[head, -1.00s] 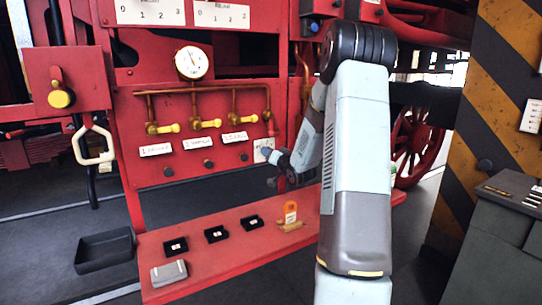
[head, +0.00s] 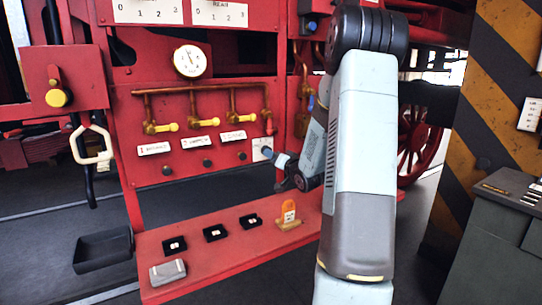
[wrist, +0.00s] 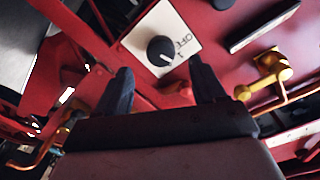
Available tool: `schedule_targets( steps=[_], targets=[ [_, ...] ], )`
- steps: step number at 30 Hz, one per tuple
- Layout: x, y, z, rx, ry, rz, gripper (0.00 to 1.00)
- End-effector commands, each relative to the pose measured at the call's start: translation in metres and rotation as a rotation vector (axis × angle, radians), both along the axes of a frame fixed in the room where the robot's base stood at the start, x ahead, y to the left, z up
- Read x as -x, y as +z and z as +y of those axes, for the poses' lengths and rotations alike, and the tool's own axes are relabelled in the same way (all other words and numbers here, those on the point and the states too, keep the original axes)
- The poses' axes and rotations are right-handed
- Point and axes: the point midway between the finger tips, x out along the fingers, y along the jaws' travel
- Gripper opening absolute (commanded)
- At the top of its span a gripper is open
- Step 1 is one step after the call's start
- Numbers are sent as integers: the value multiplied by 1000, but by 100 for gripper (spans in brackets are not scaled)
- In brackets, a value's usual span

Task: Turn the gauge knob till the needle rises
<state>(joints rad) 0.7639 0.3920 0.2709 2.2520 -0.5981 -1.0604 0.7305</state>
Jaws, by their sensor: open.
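The round white gauge (head: 190,61) is on the red panel, its thin needle pointing up and slightly left. In the wrist view, a dark round knob (wrist: 160,50) with a white mark sits on a white plate (wrist: 182,28) with partly readable lettering. The plate shows at the panel's right in the head view (head: 262,146), partly covered by my gripper. My gripper (wrist: 162,84) is open and empty. Its two dark fingers point toward the knob, which appears just beyond and between the fingertips; I see no contact.
Brass pipes with yellow-handled valves (head: 195,124) run above labels and small dark knobs. A red shelf (head: 220,258) below holds small black boxes, an orange tag on a stand (head: 289,212) and a grey box (head: 168,272). A yellow valve (wrist: 268,68) is right of the knob.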

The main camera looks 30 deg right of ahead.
Motion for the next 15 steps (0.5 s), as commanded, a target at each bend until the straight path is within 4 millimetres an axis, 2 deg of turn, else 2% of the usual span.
schedule_targets(
  steps=[6, 10, 15],
  targets=[
    [43, 1, -1, 1, -2, 0, 69],
    [63, 1, -1, 1, -2, 0, 69],
    [77, 1, -1, 0, -2, 1, 69]
  ],
)
